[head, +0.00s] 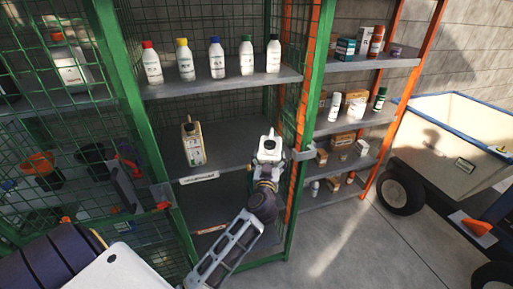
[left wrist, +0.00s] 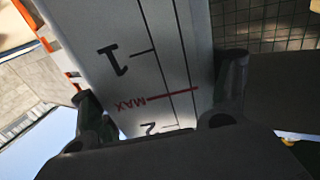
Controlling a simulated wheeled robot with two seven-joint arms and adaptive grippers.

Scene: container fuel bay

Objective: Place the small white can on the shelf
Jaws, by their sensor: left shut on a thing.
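In the left wrist view the can's white side (left wrist: 160,55), with black graduations and a red MAX line, fills the space between the two dark fingers of my left gripper (left wrist: 160,95). My right gripper is not in view.
A cream can (head: 193,146) with a dark cap stands at the shelf's left. Several capped bottles (head: 215,62) line the shelf above. Green mesh and posts (head: 309,100) bound the bay. An orange rack and a wheeled cart (head: 455,150) stand at right. Shelf between the cans is clear.

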